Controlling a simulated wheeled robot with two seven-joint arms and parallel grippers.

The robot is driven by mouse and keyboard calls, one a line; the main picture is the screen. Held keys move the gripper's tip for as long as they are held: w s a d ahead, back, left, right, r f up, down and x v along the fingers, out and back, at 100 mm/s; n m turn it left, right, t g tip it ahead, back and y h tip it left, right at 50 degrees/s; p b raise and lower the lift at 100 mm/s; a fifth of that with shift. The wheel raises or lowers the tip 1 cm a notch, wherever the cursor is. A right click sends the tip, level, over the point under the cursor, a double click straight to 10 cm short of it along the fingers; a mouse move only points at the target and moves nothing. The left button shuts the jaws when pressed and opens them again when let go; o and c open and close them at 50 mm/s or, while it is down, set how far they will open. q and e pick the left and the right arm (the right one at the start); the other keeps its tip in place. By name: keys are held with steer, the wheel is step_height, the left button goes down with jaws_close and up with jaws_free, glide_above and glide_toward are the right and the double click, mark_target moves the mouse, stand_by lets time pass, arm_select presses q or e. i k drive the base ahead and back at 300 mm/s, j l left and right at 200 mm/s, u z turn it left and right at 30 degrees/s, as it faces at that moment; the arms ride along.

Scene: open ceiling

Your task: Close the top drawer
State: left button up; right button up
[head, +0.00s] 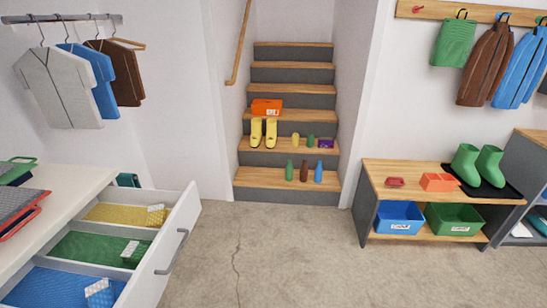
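A white drawer (162,258) is pulled out from the white dresser (75,185) at the left. Its front panel carries a grey bar handle (173,252). Inside are a yellow section (110,213), a green section (85,248) and a blue section (50,285), with light dividers between them. A patterned, light-coloured piece lies at the right end of each section. The drawer's near end and any drawers below it are cut off or hidden. Neither of my grippers shows in the head view.
Folded items and a green-framed thing lie on the dresser top. Clothes hang on a rail (60,18) above. The concrete floor (270,255) right of the drawer is clear. Stairs (290,178) with bottles and yellow boots stand ahead; a wooden bench (395,170) with bins is right.

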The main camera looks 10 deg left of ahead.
mark_target(88, 250)
steer(key=u, duration=1.2)
